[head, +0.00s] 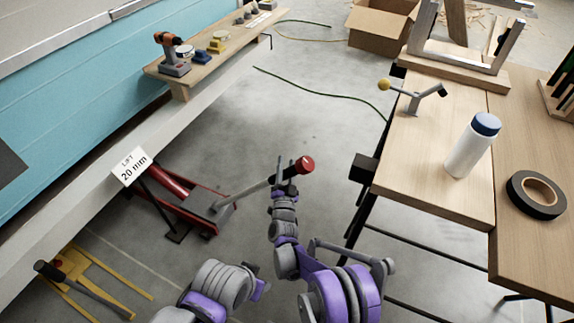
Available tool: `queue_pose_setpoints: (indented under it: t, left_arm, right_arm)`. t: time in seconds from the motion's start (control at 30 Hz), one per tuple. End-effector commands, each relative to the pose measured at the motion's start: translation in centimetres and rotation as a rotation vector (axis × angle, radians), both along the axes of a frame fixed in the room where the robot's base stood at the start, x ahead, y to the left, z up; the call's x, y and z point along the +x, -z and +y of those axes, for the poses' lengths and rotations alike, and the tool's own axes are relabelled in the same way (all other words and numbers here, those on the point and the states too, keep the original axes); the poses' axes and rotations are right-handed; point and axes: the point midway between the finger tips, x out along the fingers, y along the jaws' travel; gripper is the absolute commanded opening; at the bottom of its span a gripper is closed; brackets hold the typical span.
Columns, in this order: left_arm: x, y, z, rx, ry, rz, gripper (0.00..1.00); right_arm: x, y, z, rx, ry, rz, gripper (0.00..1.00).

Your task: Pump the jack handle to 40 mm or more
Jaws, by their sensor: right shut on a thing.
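The red floor jack (172,190) stands under the camper's lower edge at the left. Its grey handle (246,193) slopes up to the right and ends in a red knob (305,164). My right gripper (285,168) is shut on the handle just short of the knob; the fingers hide part of the handle there. A white sign (131,166) above the jack reads "LIFT 20 mm". Part of my left arm shows at the bottom, but its gripper cannot be made out.
A workbench (430,160) on the right holds a white bottle (468,150) and black tape (537,195). A yellow stand (90,280) lies at lower left. A shelf (215,62) with tools juts from the teal camper. The floor beyond the handle is mostly clear, with a cable (320,93).

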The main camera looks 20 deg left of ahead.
Motion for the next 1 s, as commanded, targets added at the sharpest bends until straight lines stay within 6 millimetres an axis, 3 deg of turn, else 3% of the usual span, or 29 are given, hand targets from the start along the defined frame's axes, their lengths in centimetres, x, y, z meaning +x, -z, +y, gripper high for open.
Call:
queue_pose_setpoints:
  t: [0.47,0.5,0.63,1.0]
  left_arm:
    - [0.01,0.06,0.00,0.000,0.000,0.000,0.50]
    - [0.01,0.06,0.00,0.000,0.000,0.000,0.50]
    - [0.01,0.05,0.00,0.000,0.000,0.000,0.50]
    - [0.01,0.04,0.00,0.000,0.000,0.000,0.50]
  right_arm:
    - [0.16,0.97,-0.75,0.008,0.006,0.014,0.00]
    - [0.16,0.97,-0.76,0.008,0.006,0.014,0.45]
    - [0.15,0.88,-0.72,0.008,0.006,0.012,0.68]
    - [0.02,0.61,-0.45,0.007,0.003,0.008,0.71]
